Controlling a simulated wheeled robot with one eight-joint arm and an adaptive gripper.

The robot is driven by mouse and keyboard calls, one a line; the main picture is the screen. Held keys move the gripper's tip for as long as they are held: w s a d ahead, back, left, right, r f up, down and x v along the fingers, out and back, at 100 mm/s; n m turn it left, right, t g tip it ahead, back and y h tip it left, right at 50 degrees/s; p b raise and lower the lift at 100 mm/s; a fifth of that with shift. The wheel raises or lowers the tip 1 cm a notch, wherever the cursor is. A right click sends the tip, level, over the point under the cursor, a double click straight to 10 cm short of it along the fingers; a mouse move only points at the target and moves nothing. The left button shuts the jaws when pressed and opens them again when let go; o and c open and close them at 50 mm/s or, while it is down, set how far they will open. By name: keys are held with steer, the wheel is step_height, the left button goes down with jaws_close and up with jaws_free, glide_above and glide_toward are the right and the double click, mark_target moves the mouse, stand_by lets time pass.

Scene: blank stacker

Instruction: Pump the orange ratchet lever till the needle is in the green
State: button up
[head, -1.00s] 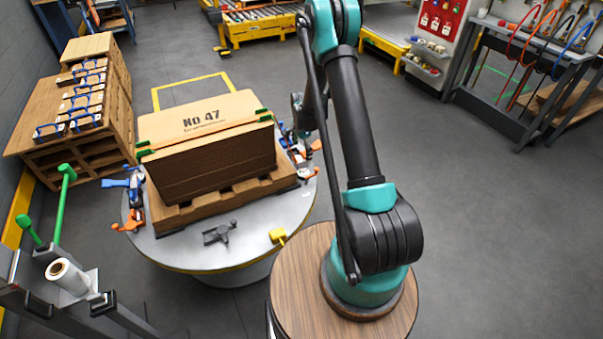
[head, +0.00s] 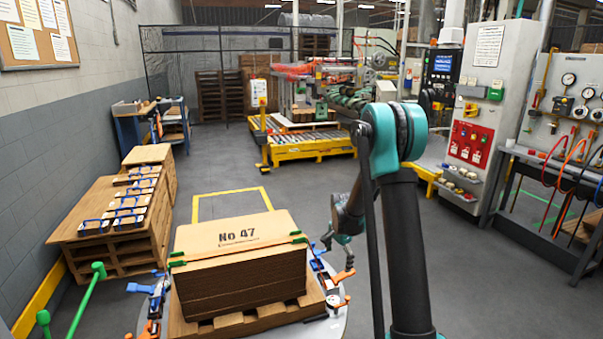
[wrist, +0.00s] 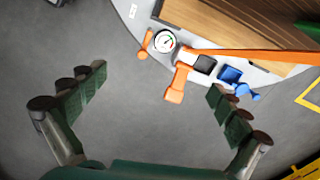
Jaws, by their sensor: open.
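The orange ratchet lever (wrist: 177,84) shows in the wrist view at the edge of the round table, between my fingers and ahead of them. In the head view the lever (head: 343,275) stands at the right of the stack. A round white gauge (wrist: 165,41) sits beside it; its dark needle and a green patch show, but the needle's place against the green is too small to tell. An orange strap (wrist: 245,54) runs right from the lever. My gripper (wrist: 160,78) is open and empty, its fingers wide apart; it also shows in the head view (head: 343,238).
The cardboard stack marked No 47 (head: 245,274) stands on a wooden pallet (head: 255,320) on the round table (wrist: 140,28). Blue and orange clamp parts (head: 155,300) are at its left. A blue part (wrist: 230,74) is right of the lever.

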steer(key=s+d+r+n+t, duration=0.1)
steer(key=s+r+n, duration=0.2)
steer(key=s+r, duration=0.35)
steer(key=s+d+r+n+t, duration=0.1)
steer(key=s+d+r+n, duration=0.2)
steer(key=s, duration=0.6)
steer(key=s+n+t, duration=0.1)
steer(key=s+n, duration=0.5)
steer(key=s, duration=0.9)
steer(key=shift+s+d+t, duration=0.15)
steer(key=shift+s+t, duration=0.15)
steer(key=shift+s, duration=0.05)
